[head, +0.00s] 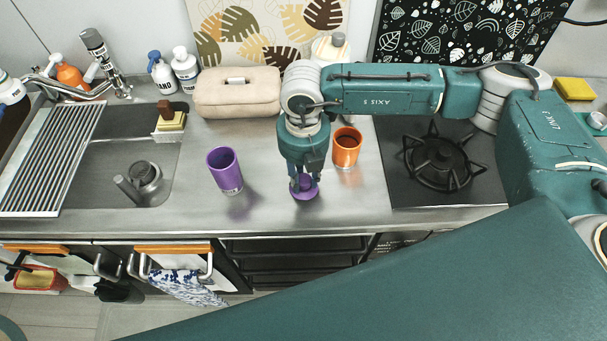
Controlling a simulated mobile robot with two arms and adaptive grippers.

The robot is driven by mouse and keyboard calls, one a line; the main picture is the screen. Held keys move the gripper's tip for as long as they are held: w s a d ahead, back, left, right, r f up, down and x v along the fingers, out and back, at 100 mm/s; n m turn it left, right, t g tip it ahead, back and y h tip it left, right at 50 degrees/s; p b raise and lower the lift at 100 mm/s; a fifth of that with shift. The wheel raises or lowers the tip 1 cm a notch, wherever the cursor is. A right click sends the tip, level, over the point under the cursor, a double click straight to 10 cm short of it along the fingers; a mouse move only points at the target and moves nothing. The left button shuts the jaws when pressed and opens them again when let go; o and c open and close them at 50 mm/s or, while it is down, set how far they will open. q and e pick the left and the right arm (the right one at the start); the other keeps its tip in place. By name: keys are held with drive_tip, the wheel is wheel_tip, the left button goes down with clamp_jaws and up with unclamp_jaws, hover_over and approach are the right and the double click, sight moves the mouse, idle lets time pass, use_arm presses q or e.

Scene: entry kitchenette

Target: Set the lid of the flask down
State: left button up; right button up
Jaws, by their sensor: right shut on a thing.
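My right gripper (304,183) points straight down over the steel counter, between the purple flask and an orange cup. It is shut on a purple lid (305,193), held low at the counter surface. I cannot tell whether the lid rests on the counter or hovers just above it. The gripper hides part of the lid. The purple flask (225,171) stands upright and open-topped to the left of the lid, apart from it. My left gripper does not show.
The orange cup (346,148) with dark contents stands close behind and right of the gripper. A gas burner (439,162) is further right, a sink (110,170) further left. A beige case (238,94) lies at the back. The counter's front strip is clear.

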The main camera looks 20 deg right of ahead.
sight(303, 179)
drive_tip(key=shift+f, duration=0.15)
drive_tip(key=o, duration=1.1)
drive_tip(key=shift+r, duration=0.35)
drive_tip(key=shift+r+b, duration=0.3)
drive_tip(key=shift+r, duration=0.05)
wheel_tip(303, 179, up, 11)
drive_tip(key=b, duration=0.3)
